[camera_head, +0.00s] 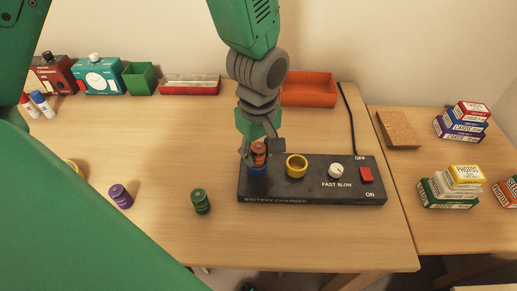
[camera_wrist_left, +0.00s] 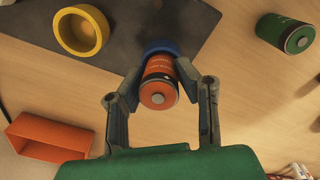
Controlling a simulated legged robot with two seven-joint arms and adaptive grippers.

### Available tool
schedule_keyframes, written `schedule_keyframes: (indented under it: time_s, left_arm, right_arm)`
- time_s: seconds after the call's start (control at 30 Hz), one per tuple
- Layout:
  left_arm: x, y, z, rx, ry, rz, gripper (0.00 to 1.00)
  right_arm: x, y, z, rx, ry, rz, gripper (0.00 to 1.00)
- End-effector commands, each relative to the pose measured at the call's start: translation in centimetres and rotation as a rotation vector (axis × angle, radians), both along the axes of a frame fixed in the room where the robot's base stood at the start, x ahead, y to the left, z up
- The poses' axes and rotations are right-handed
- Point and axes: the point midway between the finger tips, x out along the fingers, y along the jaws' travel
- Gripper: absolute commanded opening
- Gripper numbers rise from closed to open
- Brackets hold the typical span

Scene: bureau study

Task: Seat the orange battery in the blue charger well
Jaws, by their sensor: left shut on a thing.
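The orange battery (camera_head: 259,148) stands roughly upright over the blue charger well (camera_head: 258,171), at the left end of the black battery charger (camera_head: 313,188). My left gripper (camera_head: 261,152) is shut on the battery from above. In the left wrist view the battery (camera_wrist_left: 159,85) sits between the two fingers (camera_wrist_left: 160,100), and the blue well (camera_wrist_left: 160,47) shows as a ring behind its far end. The battery's lower end meets or overlaps the blue rim; I cannot tell how deep it is. My right gripper is not in view.
The yellow well (camera_head: 297,166), a dial (camera_head: 336,171) and a red switch (camera_head: 366,175) are on the charger. An orange tray (camera_head: 309,90) is behind. The table front left of the charger is mostly clear.

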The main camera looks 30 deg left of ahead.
Motion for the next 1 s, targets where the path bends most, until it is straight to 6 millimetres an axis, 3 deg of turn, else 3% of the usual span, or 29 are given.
schedule_keyframes:
  time_s: [1.0]
  left_arm:
    - [0.0, -0.1, -1.0, 0.0, 0.0, -0.001, 0.0]
  right_arm:
    - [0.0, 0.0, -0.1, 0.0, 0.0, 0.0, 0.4]
